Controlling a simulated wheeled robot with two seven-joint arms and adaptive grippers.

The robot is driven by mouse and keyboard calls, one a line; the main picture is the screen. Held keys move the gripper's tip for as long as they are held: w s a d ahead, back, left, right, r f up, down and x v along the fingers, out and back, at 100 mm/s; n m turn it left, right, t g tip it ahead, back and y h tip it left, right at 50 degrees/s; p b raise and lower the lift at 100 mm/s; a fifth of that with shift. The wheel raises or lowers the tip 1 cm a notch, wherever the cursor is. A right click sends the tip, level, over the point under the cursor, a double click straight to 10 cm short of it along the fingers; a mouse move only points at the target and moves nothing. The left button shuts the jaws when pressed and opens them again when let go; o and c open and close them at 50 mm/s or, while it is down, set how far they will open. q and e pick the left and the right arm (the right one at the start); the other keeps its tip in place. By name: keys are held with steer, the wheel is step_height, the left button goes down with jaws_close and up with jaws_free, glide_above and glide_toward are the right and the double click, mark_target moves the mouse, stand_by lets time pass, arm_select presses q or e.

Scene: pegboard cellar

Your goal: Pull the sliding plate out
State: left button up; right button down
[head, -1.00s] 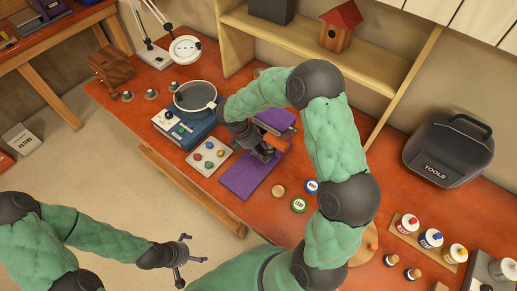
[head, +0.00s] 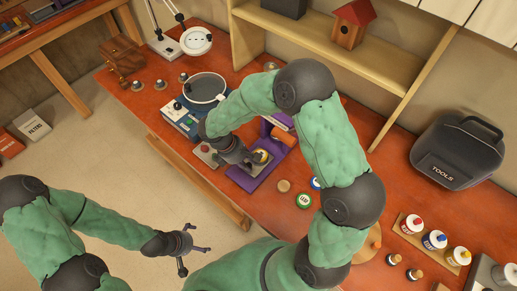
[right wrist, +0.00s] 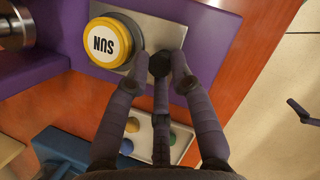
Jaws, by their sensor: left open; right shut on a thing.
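The sliding plate is a bare grey metal plate (right wrist: 165,28), seen close in the right wrist view. It carries a round yellow tin (right wrist: 110,42) marked SUN. The plate lies on a purple base (head: 240,181), which also shows in the right wrist view (right wrist: 225,48). A dark round knob (right wrist: 160,64) stands at the plate's end. My right gripper (right wrist: 160,74) is shut on this knob, one finger each side. In the head view my right gripper (head: 246,160) partly hides the plate. My left gripper (head: 187,248) is open and empty above the floor.
A tray with coloured buttons (right wrist: 144,140) lies beside the base, close below my right fingers. A blue device with a round pan (head: 205,88) stands behind it. Several tins (head: 303,200) stand to the right. The bench's front edge (head: 205,192) is close to the base.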

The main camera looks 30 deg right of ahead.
steer(key=shift+s+a, duration=0.25)
steer(key=shift+a, duration=0.4)
steer(key=shift+s+a, duration=0.25)
steer(key=shift+a, duration=0.45)
steer(key=shift+s, duration=0.1)
steer(key=c, duration=1.4)
jaws_free()
steer(key=shift+o, duration=0.2)
steer(key=shift+a, duration=0.2)
steer(key=shift+r, duration=0.25)
steer(key=v, duration=1.1)
steer(key=shift+a+r, duration=0.2)
